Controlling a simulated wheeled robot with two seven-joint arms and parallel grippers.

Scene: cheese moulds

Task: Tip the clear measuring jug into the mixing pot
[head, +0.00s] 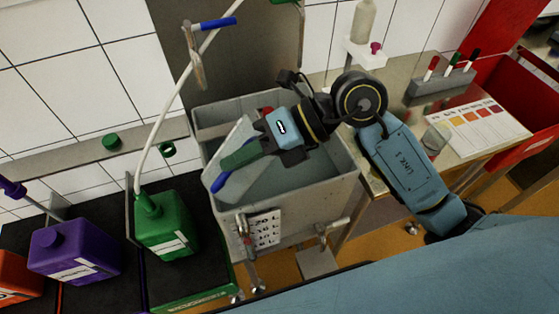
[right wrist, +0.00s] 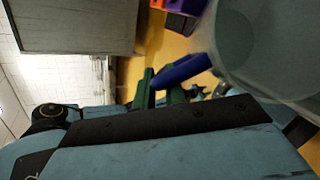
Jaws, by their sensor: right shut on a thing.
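The clear measuring jug (head: 239,133) is a translucent vessel with a blue handle (head: 220,182). It is over the open grey pot (head: 347,188) and looks tilted; I cannot tell what is in it. In the right wrist view the jug (right wrist: 270,40) fills the upper right, with its blue handle near the green fingers. My right gripper (head: 236,158) is shut on the jug's handle, above the pot's opening. The fingers also show in the right wrist view (right wrist: 157,92). My left gripper is not in view.
Green (head: 168,228), purple (head: 75,247) and orange (head: 15,283) canisters stand at the left. A hose (head: 165,110) rises from the green one. A steel table (head: 400,95) at the right bears a colour chart (head: 470,125), a glass (head: 436,138) and a pen rack (head: 441,82).

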